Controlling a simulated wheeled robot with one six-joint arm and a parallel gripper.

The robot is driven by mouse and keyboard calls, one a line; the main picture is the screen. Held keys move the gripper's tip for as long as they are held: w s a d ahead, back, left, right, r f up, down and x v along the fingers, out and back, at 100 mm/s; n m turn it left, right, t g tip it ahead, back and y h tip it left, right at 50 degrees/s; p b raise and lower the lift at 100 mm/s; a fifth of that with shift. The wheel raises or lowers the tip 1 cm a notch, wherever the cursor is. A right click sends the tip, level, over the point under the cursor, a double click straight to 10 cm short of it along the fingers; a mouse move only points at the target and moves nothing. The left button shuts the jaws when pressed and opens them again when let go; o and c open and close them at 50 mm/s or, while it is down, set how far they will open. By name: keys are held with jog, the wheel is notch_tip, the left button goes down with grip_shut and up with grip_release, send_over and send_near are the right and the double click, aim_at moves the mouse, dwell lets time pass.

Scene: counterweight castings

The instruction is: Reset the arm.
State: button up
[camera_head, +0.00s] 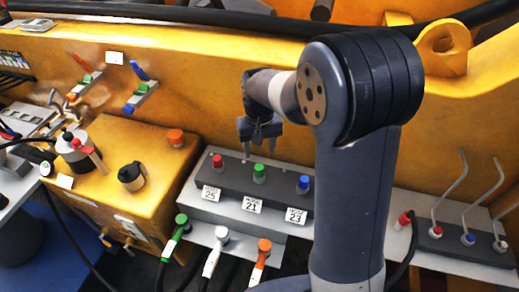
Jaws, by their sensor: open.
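My gripper (260,150) hangs from my arm near the middle of the camera view, fingers pointing down. It is open and I see nothing between its fingers. It is in front of the yellow wall and appears just above the back edge of a dark grey panel (238,180). I cannot tell its exact height over the panel. The panel carries a red knob (217,161), a green knob (259,173) and a blue knob (303,184), with labels 25, 21 and 23 below. My arm's large links hide part of the scene right of the panel.
Green (182,222), white (222,233) and orange (264,246) plugs with cables stand along the front ledge. Levers (452,192) rise at the right. A yellow box (130,215) with a black-capped fitting (132,176) stands at left. The yellow wall (200,75) closes off the back.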

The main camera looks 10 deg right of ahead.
aim_at(259, 168)
jog(key=shift+r, duration=0.8)
jog(key=shift+f, duration=0.15)
notch_tip(259, 168, down, 10)
jog(key=b, duration=0.7)
jog(key=shift+f, duration=0.2)
jog(key=shift+r, duration=0.15)
